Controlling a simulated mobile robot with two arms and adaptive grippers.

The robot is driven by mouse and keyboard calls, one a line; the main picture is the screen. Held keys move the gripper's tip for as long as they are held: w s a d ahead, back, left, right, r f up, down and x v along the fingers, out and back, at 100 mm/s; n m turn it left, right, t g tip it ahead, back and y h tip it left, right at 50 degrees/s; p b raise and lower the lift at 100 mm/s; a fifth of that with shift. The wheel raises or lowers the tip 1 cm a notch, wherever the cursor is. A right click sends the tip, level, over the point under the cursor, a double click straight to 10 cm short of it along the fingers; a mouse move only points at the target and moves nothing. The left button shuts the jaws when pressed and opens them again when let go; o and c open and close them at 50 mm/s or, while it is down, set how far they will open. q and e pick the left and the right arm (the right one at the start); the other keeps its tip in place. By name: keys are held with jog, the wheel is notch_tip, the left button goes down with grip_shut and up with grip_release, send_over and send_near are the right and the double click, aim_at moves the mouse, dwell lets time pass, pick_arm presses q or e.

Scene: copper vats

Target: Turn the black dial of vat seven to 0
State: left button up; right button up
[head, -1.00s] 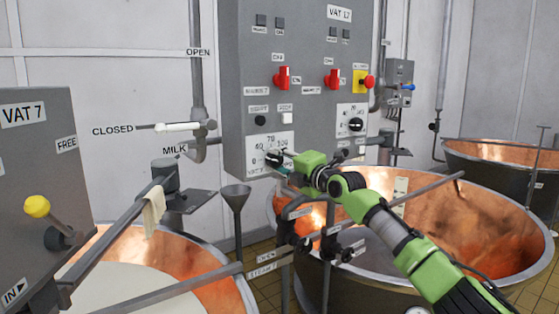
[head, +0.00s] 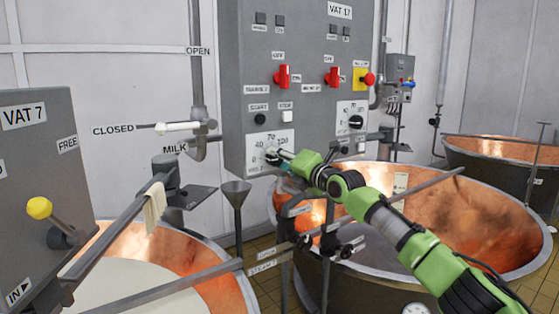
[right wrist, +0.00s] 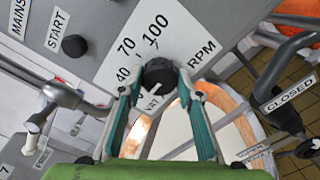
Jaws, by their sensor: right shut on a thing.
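The black dial (head: 272,157) is at the lower left of the grey control box (head: 302,54) labelled VAT 17. A white scale plate with 40, 70, 100 and RPM surrounds it. In the right wrist view the dial (right wrist: 158,75) sits between the teal fingers, above a label that begins with VAT. My right gripper (head: 283,160) is shut on this dial, with one finger (right wrist: 158,82) on each side. The dial's pointer is too unclear to read. A second black dial (head: 355,122) is at the box's right. My left gripper is out of view.
A VAT 7 box (head: 30,190) with a yellow-knobbed lever (head: 39,208) stands at the left. Copper vats (head: 470,215) stand below and right.

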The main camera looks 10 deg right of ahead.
jog(key=shift+f, duration=0.1)
jog(key=o, duration=1.1)
jog(key=v, duration=1.2)
